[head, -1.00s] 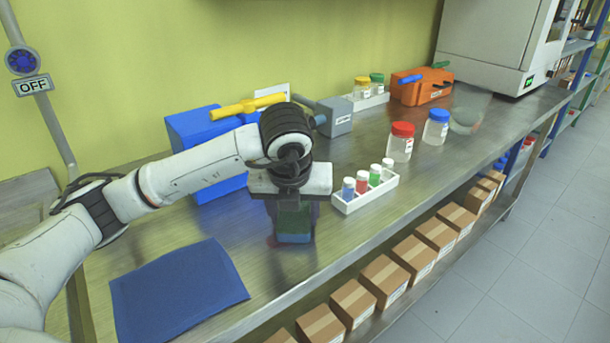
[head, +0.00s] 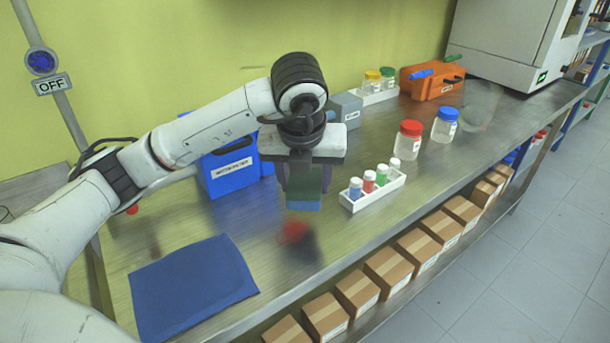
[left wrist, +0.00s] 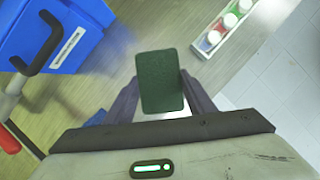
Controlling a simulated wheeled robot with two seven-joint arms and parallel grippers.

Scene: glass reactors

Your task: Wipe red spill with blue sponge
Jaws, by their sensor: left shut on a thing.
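My left gripper (head: 304,182) is shut on the sponge (head: 304,205), which has a dark green top and a blue underside. The sponge hangs above the metal bench, apart from it. In the left wrist view the sponge's green face (left wrist: 162,82) shows between the two fingers (left wrist: 160,95); its blue side is hidden there. The red spill (head: 294,232) lies on the bench just below and slightly left of the sponge, as a small blurred patch with a dark shadow beside it. My right gripper is not in view.
A blue cloth or mat (head: 193,285) lies at the front left. A blue labelled box (head: 232,172) stands behind the gripper. A white rack of small vials (head: 373,188) is close on the right. Jars with red (head: 408,140) and blue (head: 445,125) lids stand farther right.

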